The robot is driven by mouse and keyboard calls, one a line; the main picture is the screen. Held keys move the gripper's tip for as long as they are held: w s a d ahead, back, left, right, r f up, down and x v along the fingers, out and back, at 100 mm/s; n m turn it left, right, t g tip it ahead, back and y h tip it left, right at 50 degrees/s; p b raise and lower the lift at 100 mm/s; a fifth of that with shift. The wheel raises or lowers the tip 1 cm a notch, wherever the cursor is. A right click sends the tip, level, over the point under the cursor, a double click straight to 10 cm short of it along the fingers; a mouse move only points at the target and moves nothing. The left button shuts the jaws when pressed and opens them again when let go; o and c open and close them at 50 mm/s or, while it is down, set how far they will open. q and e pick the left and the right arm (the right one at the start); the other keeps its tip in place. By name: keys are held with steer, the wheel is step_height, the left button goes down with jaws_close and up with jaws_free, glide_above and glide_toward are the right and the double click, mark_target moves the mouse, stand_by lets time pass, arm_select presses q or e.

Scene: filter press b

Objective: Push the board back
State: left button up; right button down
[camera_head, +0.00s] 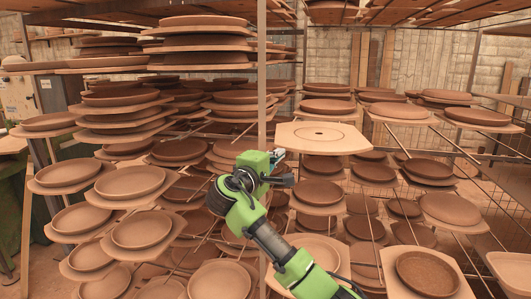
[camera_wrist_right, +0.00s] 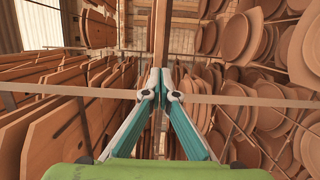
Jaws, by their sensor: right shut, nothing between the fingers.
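An empty light wooden board (camera_head: 322,137) with a small dark centre hole lies on a shelf of the rack, right of the upright post. It sticks out toward me, past the boards around it. My right gripper (camera_head: 279,154) is shut and empty, just below and left of the board's front left corner. I cannot tell whether it touches the board. In the right wrist view the closed fingertips (camera_wrist_right: 160,74) meet in front of a post. Which board there is the empty one is unclear. My left gripper is out of view.
A metal upright post (camera_head: 262,70) stands close to my right gripper. Boards with round clay plates (camera_head: 138,182) crowd the shelves on both sides and below. Thin metal rods (camera_head: 396,140) support the boards. A brick wall (camera_head: 425,60) stands behind the rack.

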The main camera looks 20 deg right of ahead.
steer(key=shift+s+d+r, duration=0.1)
steer(key=shift+s+d, duration=0.15)
steer(key=shift+d, duration=0.6)
steer(key=shift+w+a, duration=0.1)
steer(key=shift+s+d, duration=0.15)
steer(key=shift+d, duration=0.9)
steer(key=shift+s+d, duration=0.1)
steer(key=shift+d, duration=0.9)
steer(key=shift+w, duration=0.1)
